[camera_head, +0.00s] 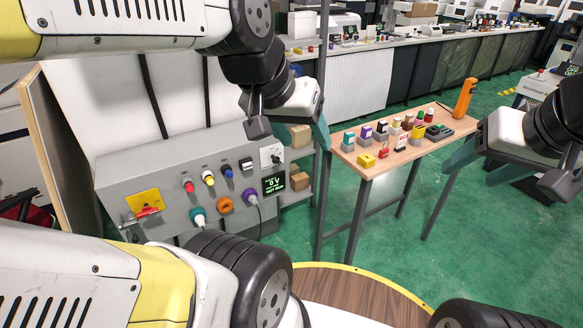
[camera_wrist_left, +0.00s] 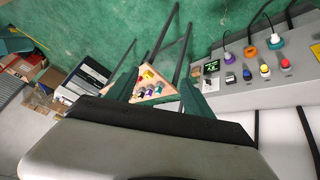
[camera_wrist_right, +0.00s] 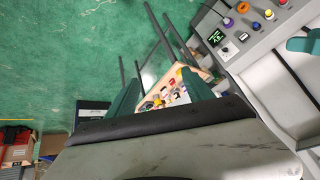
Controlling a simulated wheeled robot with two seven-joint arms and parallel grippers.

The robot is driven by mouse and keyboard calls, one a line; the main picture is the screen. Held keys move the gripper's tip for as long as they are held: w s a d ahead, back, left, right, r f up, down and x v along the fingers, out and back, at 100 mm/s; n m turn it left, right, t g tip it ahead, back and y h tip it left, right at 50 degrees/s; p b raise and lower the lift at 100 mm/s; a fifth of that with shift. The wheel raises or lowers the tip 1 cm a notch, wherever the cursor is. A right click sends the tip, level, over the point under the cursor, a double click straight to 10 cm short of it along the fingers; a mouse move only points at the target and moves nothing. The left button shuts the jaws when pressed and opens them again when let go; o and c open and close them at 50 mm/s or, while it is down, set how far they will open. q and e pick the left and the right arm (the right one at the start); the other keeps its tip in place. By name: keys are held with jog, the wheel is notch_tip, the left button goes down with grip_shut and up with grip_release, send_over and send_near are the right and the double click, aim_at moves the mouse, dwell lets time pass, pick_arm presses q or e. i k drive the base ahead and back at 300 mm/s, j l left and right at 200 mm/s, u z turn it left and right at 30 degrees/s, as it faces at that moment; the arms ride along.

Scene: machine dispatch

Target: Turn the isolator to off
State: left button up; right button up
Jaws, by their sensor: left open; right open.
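The isolator (camera_head: 143,201) is a yellow plate with a red handle (camera_head: 148,212) at the left end of the grey sloped machine panel. The handle lies roughly sideways across the plate's lower part; I cannot read its markings. A strip of the yellow plate shows at the right edge of the left wrist view (camera_wrist_left: 316,50). My left gripper (camera_head: 300,122) is open and empty, above and right of the panel, well apart from the isolator.
The panel (camera_head: 125,172) carries coloured buttons, round connectors, a rotary switch (camera_head: 271,155) and a small green-lit display (camera_head: 273,185). A wooden table (camera_head: 400,157) at right holds padlocks, tags and an orange tester (camera_head: 464,98). Green floor lies open between them.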

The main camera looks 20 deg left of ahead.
aim_at(147, 210)
jog(key=u, duration=2.1)
jog(key=j+z, duration=0.2)
jog(key=j, duration=0.25)
jog(key=k+j+z, duration=0.1)
jog(key=j+z, duration=0.15)
jog(key=j, duration=0.25)
